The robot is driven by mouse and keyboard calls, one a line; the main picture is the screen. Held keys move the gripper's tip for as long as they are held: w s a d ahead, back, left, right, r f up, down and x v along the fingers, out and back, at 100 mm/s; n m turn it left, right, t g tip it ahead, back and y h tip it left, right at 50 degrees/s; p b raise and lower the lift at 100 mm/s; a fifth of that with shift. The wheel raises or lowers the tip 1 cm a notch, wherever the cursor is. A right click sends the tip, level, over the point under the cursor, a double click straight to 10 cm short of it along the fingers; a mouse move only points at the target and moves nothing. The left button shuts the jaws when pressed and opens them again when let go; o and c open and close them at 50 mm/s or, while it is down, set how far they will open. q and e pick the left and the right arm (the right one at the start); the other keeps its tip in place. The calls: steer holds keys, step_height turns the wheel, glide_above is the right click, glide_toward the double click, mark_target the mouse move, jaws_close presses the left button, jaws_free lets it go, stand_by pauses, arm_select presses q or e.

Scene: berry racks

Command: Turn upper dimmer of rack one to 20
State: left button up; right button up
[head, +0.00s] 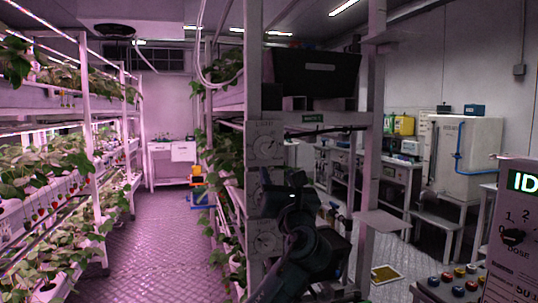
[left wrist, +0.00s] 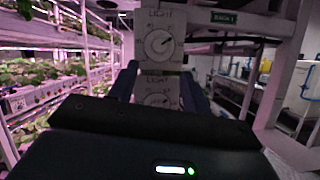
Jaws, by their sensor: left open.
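The upper dimmer is a pale round dial under a LIGHT label on the white post of rack one. It shows in the head view (head: 267,146) and at the top middle of the left wrist view (left wrist: 160,44), its dark pointer aimed up and right. Its scale is too small to read. A second LIGHT dial (left wrist: 157,98) sits below it, partly hidden by my gripper. My left gripper (head: 272,192) is open in front of the post, below the upper dimmer. Its fingers (left wrist: 160,88) stand either side of the post, with nothing visibly held. My right gripper is out of view.
A green RACK 1 sign (head: 313,118) hangs right of the post. Another dial (head: 265,243) is lower down. Plant shelves (head: 60,97) line the left, with a clear aisle (head: 160,235) between. A control box (head: 515,240) stands at the right edge.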

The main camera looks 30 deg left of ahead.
mark_target(267, 150)
arm_select(q)
steer(key=p+x, duration=0.1)
steer(key=x, duration=0.8)
steer(key=shift+w+a+r+p, duration=0.2)
steer(key=shift+p, duration=0.2)
steer(key=shift+w+a+r, duration=0.1)
steer(key=shift+w+a, duration=0.25)
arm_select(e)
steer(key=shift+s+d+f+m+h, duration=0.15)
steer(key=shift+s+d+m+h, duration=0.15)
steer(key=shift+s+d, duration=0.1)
arm_select(q)
steer(key=shift+c, duration=0.6)
steer(key=c, duration=0.9)
